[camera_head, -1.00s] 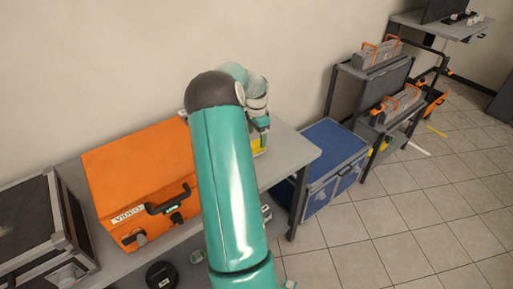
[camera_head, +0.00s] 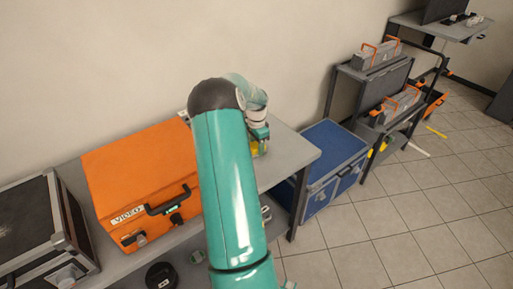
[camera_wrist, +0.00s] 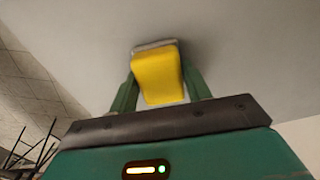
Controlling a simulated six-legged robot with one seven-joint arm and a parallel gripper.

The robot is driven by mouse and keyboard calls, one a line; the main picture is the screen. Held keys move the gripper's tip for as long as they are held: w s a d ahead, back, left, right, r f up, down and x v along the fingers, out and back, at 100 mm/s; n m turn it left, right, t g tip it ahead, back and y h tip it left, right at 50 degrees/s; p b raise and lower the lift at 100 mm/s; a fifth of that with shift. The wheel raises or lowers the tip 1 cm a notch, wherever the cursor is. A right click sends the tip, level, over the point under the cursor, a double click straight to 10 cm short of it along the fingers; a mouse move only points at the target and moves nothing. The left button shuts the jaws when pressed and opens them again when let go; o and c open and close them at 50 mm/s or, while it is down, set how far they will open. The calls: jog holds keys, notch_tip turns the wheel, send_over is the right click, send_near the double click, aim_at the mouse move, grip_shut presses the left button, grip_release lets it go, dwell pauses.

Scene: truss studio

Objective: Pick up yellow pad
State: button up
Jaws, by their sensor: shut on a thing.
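The yellow pad (camera_wrist: 158,76) is between the two green fingers of my gripper (camera_wrist: 160,88) in the wrist view. The fingers are shut on its sides. The pad has a grey edge at its far end, close to the grey table surface. I cannot tell whether it touches the table. In the head view only a small bit of the yellow pad (camera_head: 254,147) shows beside my gripper (camera_head: 260,142), over the grey table (camera_head: 290,160). My arm hides the rest of it.
An orange case (camera_head: 135,180) marked VIDEO stands left of my arm, with a black case (camera_head: 30,225) farther left. A blue case (camera_head: 333,150) stands on the floor right of the table. A shelf rack (camera_head: 370,90) is behind it. The floor at right is mostly open.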

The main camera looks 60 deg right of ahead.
jog(key=shift+r, duration=0.5)
notch_tip(320, 180, up, 2)
jog(key=shift+r, duration=0.15)
jog(key=s+a+r, duration=0.8)
jog(key=a+r, duration=0.1)
jog(key=a, duration=0.2)
jog(key=shift+a+r, duration=0.25)
jog(key=shift+r, duration=0.1)
